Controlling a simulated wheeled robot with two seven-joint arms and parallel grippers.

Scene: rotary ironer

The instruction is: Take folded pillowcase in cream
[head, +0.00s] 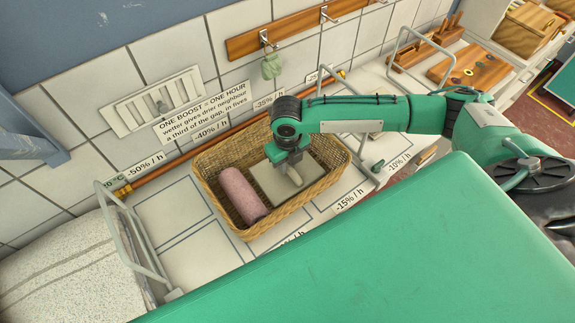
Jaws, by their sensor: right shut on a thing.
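The folded pillowcase in cream (267,188) lies flat in the wicker basket (337,154), on the basket's right side. My right gripper (294,178) reaches down into the basket from above and is shut on the pillowcase near its right part. The fingers partly hide the cloth, and I cannot tell whether it is lifted off the basket floor. A rolled pink cloth (242,195) lies in the basket to the left of the pillowcase. My left gripper is not in view.
Metal wire rails (135,245) stand to the left and right of the basket. A large green surface (400,245) fills the front. A speckled cream bundle (70,275) lies at the lower left. Wall hooks (265,38) and a copper pipe (165,173) run behind.

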